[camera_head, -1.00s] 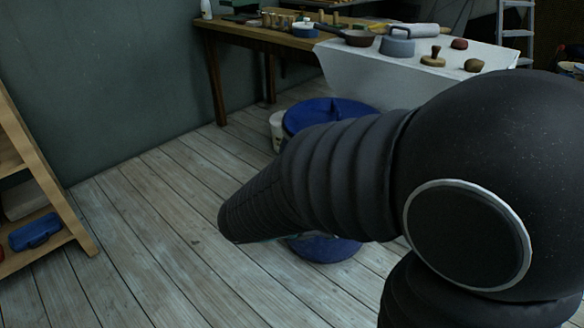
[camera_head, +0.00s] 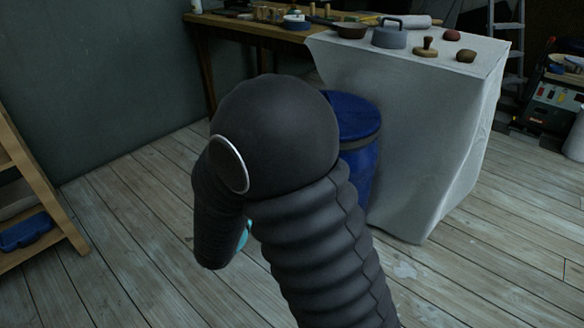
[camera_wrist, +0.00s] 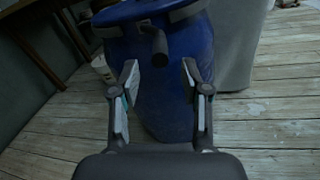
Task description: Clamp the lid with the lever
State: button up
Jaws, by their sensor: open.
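A blue barrel (camera_head: 362,170) with a blue lid (camera_head: 350,112) on it stands beside the cloth-covered table, partly hidden behind my arm. The wrist view shows the blue barrel (camera_wrist: 172,100) ahead, with the lid (camera_wrist: 140,10) at the top edge and a grey band below it. A dark lever (camera_wrist: 155,48) hangs downward from the band, pointing toward the camera. My gripper (camera_wrist: 160,72) is open and empty, one finger to each side, with the lever seen between and slightly above the fingertips. I cannot tell whether any finger touches the barrel.
A table with a white cloth (camera_head: 410,120) stands right of the barrel, bearing pots and tools. A wooden workbench (camera_head: 240,28) is behind. A wooden shelf (camera_head: 40,175) stands at the left. A pale bucket (camera_wrist: 101,68) sits left of the barrel. The plank floor in front is clear.

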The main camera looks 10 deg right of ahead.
jog(key=x, duration=0.7)
jog(key=shift+w+d, duration=0.25)
jog(key=shift+w, duration=0.05)
grip_shut()
